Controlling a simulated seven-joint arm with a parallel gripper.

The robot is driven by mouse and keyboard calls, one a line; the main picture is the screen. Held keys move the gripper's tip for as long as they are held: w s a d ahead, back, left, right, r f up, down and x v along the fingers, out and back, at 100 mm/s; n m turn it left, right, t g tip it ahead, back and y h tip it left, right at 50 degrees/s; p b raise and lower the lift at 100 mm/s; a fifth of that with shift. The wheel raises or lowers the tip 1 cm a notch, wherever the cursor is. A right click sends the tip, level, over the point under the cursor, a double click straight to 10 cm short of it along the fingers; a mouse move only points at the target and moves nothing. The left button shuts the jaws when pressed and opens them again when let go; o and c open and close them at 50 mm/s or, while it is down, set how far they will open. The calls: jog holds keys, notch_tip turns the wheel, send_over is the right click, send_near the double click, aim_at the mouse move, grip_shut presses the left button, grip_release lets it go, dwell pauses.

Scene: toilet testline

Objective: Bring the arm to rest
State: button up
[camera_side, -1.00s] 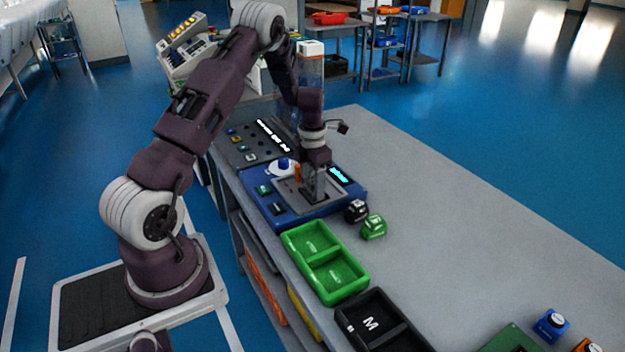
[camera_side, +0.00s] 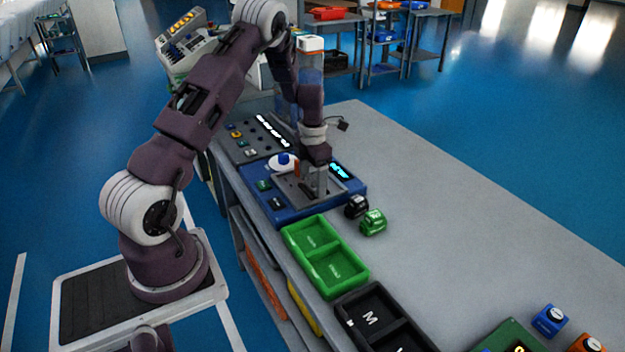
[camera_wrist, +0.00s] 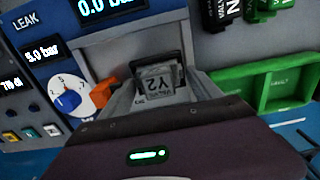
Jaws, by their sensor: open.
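My gripper (camera_side: 316,190) points down over the grey recess of the blue test station (camera_side: 262,207). In the wrist view, a grey block marked "Y2" (camera_wrist: 160,88) sits in the recess, straight below my gripper. My jaws are open around or just above the block; I cannot tell whether they touch it. In the side view, my fingers mostly hide the block. The station's blue-and-white dial (camera_wrist: 68,98) and an orange part (camera_wrist: 101,92) are beside the recess, close to my gripper.
A black valve (camera_side: 356,207) and a green valve (camera_side: 373,222) stand at the station's right. A green two-part tray (camera_side: 325,262) and a black tray (camera_side: 385,325) lie in front. A grey panel (camera_side: 247,140) is behind.

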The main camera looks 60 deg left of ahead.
notch_tip(320, 180, up, 7)
jog(key=s+d+r+m+t, duration=0.1)
jog(key=s+d+r+m, duration=0.2)
jog(key=d+r+m, duration=0.55)
jog(key=s+d+r+m+t, duration=0.2)
jog(key=s+d+r+m, duration=0.1)
jog(key=d+r+m, duration=0.6)
jog(key=s+d+r+m+t, duration=0.1)
jog(key=s+d+m, duration=0.3)
jog(key=s+m, duration=0.5)
jog(key=s+d+r+m+t, duration=0.1)
jog(key=s+d+m, duration=0.3)
jog(key=s+m, duration=0.5)
jog(key=shift+s+d+r+t, duration=0.25)
jog(key=shift+r+t, duration=0.05)
jog(key=shift+r, duration=0.5)
jog(key=shift+m, duration=0.25)
